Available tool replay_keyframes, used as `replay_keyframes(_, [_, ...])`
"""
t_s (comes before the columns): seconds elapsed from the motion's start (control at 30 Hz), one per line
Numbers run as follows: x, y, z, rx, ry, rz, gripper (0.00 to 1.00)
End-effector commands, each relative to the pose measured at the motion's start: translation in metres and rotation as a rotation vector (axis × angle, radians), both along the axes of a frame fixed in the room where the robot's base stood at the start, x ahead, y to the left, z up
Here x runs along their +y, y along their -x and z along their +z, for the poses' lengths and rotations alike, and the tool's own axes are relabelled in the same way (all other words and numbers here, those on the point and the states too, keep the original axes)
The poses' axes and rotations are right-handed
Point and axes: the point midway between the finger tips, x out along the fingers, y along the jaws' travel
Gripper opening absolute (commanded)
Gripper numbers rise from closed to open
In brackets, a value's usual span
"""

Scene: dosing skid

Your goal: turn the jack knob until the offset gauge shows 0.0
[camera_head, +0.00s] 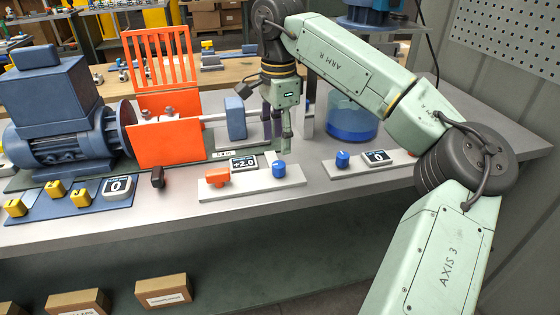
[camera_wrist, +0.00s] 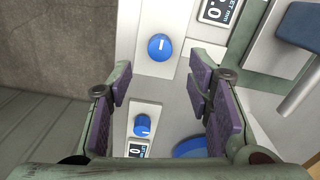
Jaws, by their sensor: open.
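The offset gauge (camera_head: 243,162) reads +2.0 in the head view; in the wrist view its display (camera_wrist: 220,8) is cut off at the top edge. Beside it, on a white panel (camera_head: 228,189), is a blue knob (camera_head: 279,169) with a white mark. I take this for the jack knob, though no label is readable; it also shows in the wrist view (camera_wrist: 160,47). My gripper (camera_head: 279,138) is open and empty, above the knob and apart from it. In the wrist view the knob lies beyond my open fingers (camera_wrist: 160,78).
An orange lever (camera_head: 216,177) shares the panel. To the right, another panel has a blue knob (camera_head: 342,159) and a display (camera_head: 376,157) reading 0. An orange guard (camera_head: 165,142) and blue motor (camera_head: 62,115) stand left; a blue tank (camera_head: 352,118) stands behind right.

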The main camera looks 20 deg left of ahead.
Motion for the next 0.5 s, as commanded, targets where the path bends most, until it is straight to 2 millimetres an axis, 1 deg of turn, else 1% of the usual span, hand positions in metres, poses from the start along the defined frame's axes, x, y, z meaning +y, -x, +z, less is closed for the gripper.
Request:
replay_keyframes(0.03, [0.000,0.000,-0.010,0.004,0.000,0.002,0.46])
replay_keyframes(0.1, [0.000,0.001,-0.023,0.004,-0.001,0.002,0.46])
replay_keyframes(0.23, [0.000,0.001,-0.046,0.004,-0.001,0.001,0.46])
replay_keyframes(0.4, [0.001,0.001,-0.066,0.002,-0.002,0.002,0.46])
replay_keyframes(0.5, [0.001,0.001,-0.072,0.002,-0.004,0.002,0.46])
